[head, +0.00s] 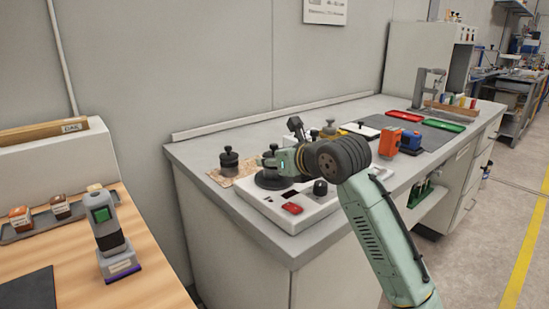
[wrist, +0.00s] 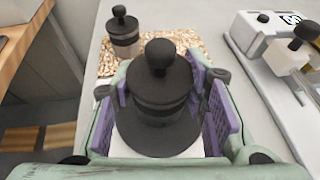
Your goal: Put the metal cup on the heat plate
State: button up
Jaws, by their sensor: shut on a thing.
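My gripper (wrist: 160,88) is shut on a dark metal cup (wrist: 160,85) with a round black knob on top, and the purple finger pads stand on both sides of it. The cup looks upright. Directly below it is a wide black round disc, the heat plate (wrist: 150,138), on a white base. In the head view, my gripper (head: 275,160) is low over the heat plate (head: 272,182), and it hides most of the cup. I cannot tell whether the cup touches the plate.
A similar dark knobbed pot (head: 229,160) stands on a speckled mat (head: 218,178) to the left. The white unit (head: 312,215) has a red switch (head: 292,208) and a black knob (head: 320,187). Orange and blue devices (head: 390,143) and red and green trays stand farther right.

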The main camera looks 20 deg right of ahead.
jog(key=shift+f, duration=0.15)
jog(key=o, duration=1.3)
jog(key=b+v, duration=0.2)
jog(key=v, duration=1)
jog(key=shift+r, duration=0.25)
